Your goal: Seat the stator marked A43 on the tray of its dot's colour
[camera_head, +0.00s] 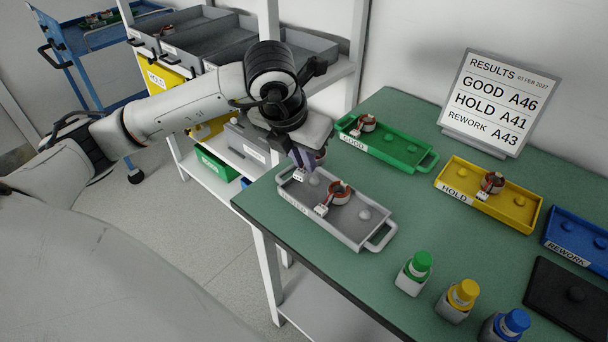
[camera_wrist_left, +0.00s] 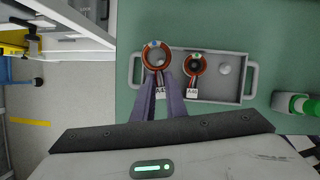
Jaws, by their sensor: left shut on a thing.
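My left gripper (camera_head: 308,160) is shut on a copper-wound stator (camera_wrist_left: 156,56) with a blue dot, over the left end of the grey tray (camera_head: 375,238). Its small tag starts with A4; the last character is hard to read. In the wrist view it looks larger than the other stator, so it seems raised. In the head view the gripper mostly hides it. A second stator (camera_head: 340,193) with a green dot sits in the middle of the grey tray. The blue REWORK tray (camera_head: 577,240) is at the right edge, cut off, with no stator visible on it. My right gripper is not in view.
The green GOOD tray (camera_head: 400,155) and yellow HOLD tray (camera_head: 480,208) each hold a stator. Green, yellow and blue capped bottles (camera_head: 463,300) stand at the front. A black pad (camera_head: 568,298) lies at right. A results sign (camera_head: 492,102) stands behind and lists A43 under REWORK.

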